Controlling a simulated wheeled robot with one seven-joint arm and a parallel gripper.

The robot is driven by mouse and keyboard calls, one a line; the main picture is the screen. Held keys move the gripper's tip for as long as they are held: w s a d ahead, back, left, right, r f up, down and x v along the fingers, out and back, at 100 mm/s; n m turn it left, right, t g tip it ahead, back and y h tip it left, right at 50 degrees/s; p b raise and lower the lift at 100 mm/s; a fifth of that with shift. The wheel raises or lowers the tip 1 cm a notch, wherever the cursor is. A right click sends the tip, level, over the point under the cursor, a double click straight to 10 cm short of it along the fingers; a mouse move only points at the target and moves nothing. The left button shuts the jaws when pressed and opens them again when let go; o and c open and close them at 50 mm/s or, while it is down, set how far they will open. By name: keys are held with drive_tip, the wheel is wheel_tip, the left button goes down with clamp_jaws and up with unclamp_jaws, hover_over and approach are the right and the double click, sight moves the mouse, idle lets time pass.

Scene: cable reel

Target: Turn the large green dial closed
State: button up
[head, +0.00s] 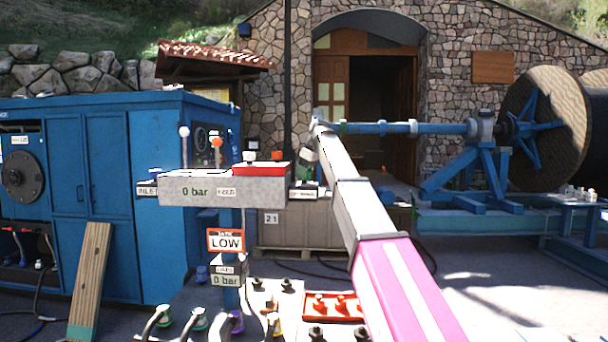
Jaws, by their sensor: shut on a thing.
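My arm reaches up from the lower right, and its far end bends down at the right end of a grey block marked "0 bar" (225,190). My gripper (305,160) is small and dark in the head view, close beside the block's red-topped end. It is shut on a small green part, the green dial (303,173), which is mostly hidden by the gripper and wrist. The dial's turn angle cannot be read. A small white label plate (303,193) sits just below it.
A blue cabinet (100,190) stands at left, with a leaning wooden plank (90,280). A sign reading "LOW" (226,241) hangs below the block. Hose fittings and a red tray (335,306) lie in front. A cable reel (540,110) on a blue stand is at right.

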drive_tip(key=shift+n+g, duration=0.8)
drive_tip(key=shift+n, duration=1.1)
drive_tip(key=o, duration=0.9)
drive_tip(key=v, duration=1)
drive_tip(key=shift+d+r, duration=0.25)
drive_tip(key=shift+r, duration=0.1)
